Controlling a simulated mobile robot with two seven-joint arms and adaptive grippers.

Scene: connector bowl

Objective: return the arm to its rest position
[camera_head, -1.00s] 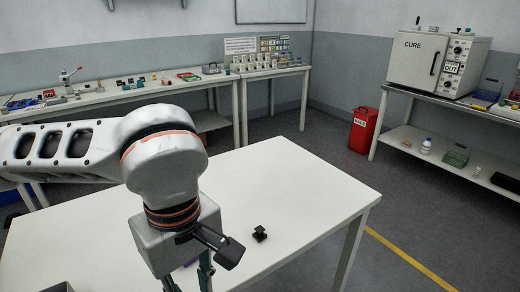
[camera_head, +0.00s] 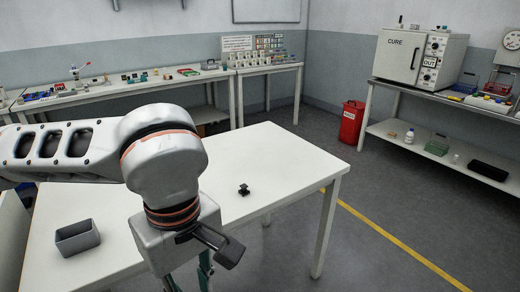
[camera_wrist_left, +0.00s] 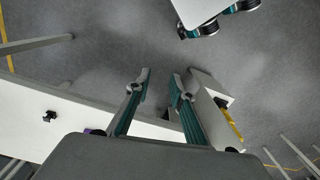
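My left arm comes in from the left in the head view and hangs in front of the white table (camera_head: 285,160). Its gripper (camera_head: 188,284) points down at the bottom edge, partly cut off. In the left wrist view the two green-grey fingers of the left gripper (camera_wrist_left: 161,82) stand apart with nothing between them, only floor behind the tips. My right arm and gripper are not in view. A small black connector part (camera_head: 244,190) lies on the table to the right of my left gripper; it also shows in the left wrist view (camera_wrist_left: 49,116).
A grey open bin (camera_head: 78,238) stands on the table at left. Back benches (camera_head: 150,88) hold small parts. A white CURE oven (camera_head: 420,60) sits on a right-hand bench; a red bin (camera_head: 351,123) stands on the floor. Floor right of the table is clear.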

